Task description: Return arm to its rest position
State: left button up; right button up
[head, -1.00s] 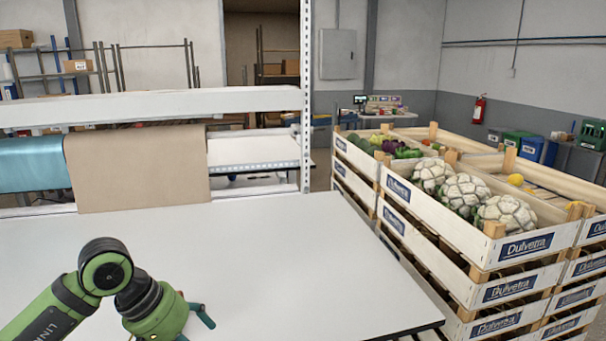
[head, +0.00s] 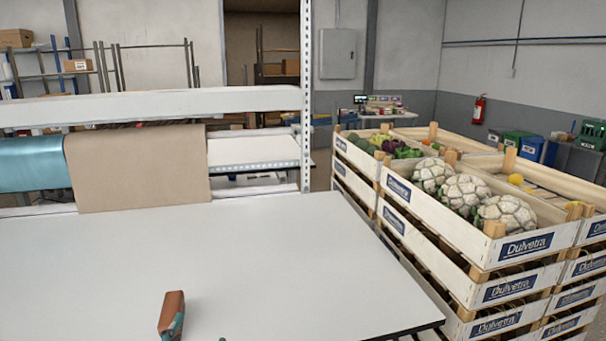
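The tips of my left gripper (head: 197,328) show at the bottom edge, left of centre, over the white tabletop. One teal fingertip with a brown pad stands up in view. Only a small teal bit of the other finger shows to its right. The fingers are apart, and I see nothing between them. The rest of my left arm is below the picture. My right gripper is not in view.
The white table (head: 290,260) is bare. A brown paper sheet (head: 138,168) and a blue roll (head: 30,165) hang at its back under a white rail (head: 150,106). Stacked wooden crates (head: 430,225) with cauliflowers (head: 465,192) stand close to the right.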

pick_arm(q)
jog(key=s+f+n+g, duration=1.2)
jog(key=s+f+g, duration=0.2)
jog(key=s+f, duration=0.85)
notch_tip(320, 180, down, 21)
jog(key=s+g, duration=0.1)
jog(key=s, duration=0.1)
jog(key=s+a+f+g, duration=0.1)
jog(key=s+a+f, duration=0.1)
jog(key=s+f, duration=1.2)
jog(key=shift+s+a+f+m, duration=0.35)
jog(key=shift+s+a+m, duration=0.05)
jog(key=shift+s, duration=0.45)
